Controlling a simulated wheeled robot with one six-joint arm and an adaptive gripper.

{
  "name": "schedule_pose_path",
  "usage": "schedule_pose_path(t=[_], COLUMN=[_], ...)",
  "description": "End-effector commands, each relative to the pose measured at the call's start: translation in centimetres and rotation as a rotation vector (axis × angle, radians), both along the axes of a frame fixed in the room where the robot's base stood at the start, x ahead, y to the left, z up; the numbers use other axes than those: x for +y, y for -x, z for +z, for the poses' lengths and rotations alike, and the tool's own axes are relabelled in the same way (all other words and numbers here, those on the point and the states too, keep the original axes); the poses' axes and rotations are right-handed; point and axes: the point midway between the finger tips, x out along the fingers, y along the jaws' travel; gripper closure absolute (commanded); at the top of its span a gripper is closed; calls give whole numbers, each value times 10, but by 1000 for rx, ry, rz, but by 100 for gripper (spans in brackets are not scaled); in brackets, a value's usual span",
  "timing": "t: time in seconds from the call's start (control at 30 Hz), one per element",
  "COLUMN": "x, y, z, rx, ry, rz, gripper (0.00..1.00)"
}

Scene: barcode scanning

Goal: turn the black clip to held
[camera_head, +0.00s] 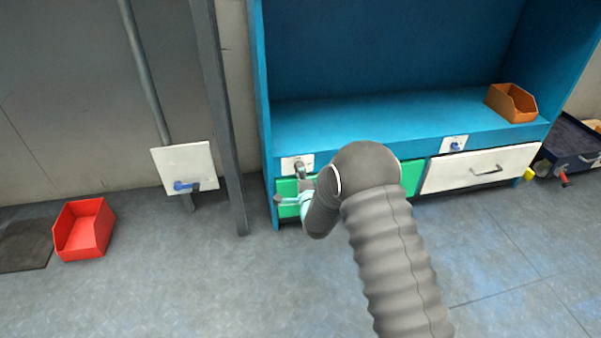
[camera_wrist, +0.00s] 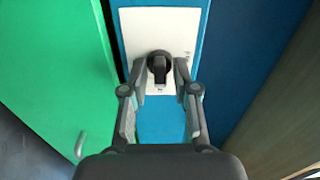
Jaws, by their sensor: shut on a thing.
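The black clip (camera_wrist: 160,66) sits on a white plate (camera_wrist: 184,25) in the wrist view, with a round base and a short lever pointing down the picture. My gripper (camera_wrist: 160,78) has one finger on each side of the lever and is shut on it. In the head view the clip (camera_head: 300,170) shows small and dark on its white plate (camera_head: 287,163), on the front of the blue shelf unit above the green drawer. My arm hides part of this area, and the fingertips are hard to make out there.
The green drawer (camera_wrist: 50,70) lies beside the plate in the wrist view. In the head view, a white drawer (camera_head: 450,173) and a blue clip (camera_head: 456,146) are to the right. An orange bin (camera_head: 511,102) stands on the blue shelf (camera_head: 400,115). A red bin (camera_head: 83,229) is at left.

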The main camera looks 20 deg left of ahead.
Motion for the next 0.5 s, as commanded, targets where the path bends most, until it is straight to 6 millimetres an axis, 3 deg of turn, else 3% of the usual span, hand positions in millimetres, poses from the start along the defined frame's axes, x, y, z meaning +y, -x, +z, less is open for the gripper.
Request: schedule_pose_path(t=[0.5], x=[-1], y=[0], z=[-1], rx=[30], ry=[-45], rz=[-2], gripper=[100])
